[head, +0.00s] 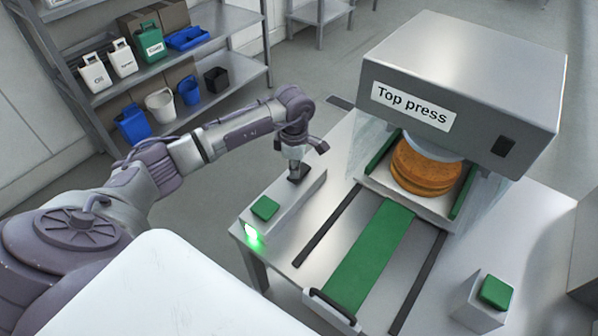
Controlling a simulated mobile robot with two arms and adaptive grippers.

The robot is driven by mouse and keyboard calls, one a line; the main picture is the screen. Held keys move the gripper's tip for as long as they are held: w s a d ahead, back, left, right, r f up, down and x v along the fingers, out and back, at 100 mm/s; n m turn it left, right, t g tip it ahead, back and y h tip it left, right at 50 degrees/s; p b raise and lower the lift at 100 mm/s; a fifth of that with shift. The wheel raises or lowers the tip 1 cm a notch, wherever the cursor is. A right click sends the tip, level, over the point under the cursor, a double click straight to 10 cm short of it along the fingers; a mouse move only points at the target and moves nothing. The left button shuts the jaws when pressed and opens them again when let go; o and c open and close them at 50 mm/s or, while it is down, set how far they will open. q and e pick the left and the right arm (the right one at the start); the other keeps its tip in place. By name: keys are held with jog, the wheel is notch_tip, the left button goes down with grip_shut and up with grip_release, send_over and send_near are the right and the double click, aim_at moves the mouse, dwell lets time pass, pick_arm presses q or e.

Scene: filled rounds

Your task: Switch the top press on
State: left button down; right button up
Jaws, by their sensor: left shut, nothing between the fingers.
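The top press (455,80) is a large metal housing labelled "Top press" at the right. Under its round pale plate sits a brown round stack (425,168) on a tray between green side strips. At the left of its table is a long control box (285,203) with a green button (265,208) on top and a bright green lamp (252,235) lit on its front end. My left gripper (298,172) is shut and empty, pointing down at the far part of this box, behind the green button. Whether it touches the box is unclear. My right gripper is out of view.
A second box with a green button (495,291) stands at the table's right. A green strip (370,258) runs between dark rails towards a black handle (331,305). A shelf (110,92) with jugs and bins stands at the back left.

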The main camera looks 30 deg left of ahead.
pick_arm(q)
jog(key=shift+r+p, duration=2.1)
jog(key=shift+r, duration=1.4)
jog(key=shift+s+f, duration=0.1)
jog(key=shift+f, duration=0.05)
